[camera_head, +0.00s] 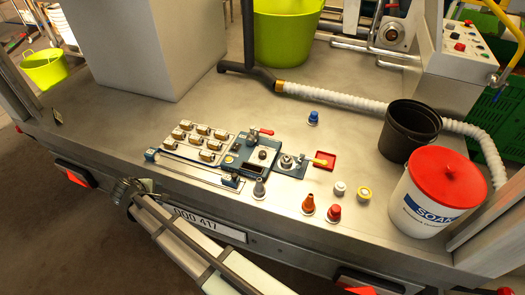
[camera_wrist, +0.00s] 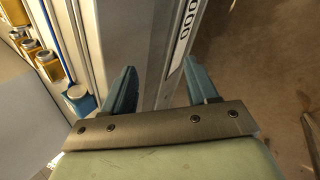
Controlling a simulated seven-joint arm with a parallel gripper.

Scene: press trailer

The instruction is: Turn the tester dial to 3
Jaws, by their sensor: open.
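A blue-edged tester-like unit (camera_head: 258,155) lies on the metal trailer bed in the head view, with a small dark knob on its face and a red-handled lever at its back. Just right of it is a plate with a round metal dial-like part (camera_head: 287,161) and a yellow handle. I cannot tell which of these is the tester dial, and no numbers can be read. My gripper (camera_wrist: 160,88) is open and empty in the wrist view. In the head view my gripper (camera_head: 128,191) is at the trailer's front edge, left of and apart from the unit.
A board of several tan blocks (camera_head: 202,141) and a slide rail (camera_head: 195,168) lie left of the unit. Small coloured cones and knobs, a black bucket (camera_head: 409,130) and a white SOAK bucket (camera_head: 433,203) stand right. A grey box (camera_head: 140,45) rises behind left.

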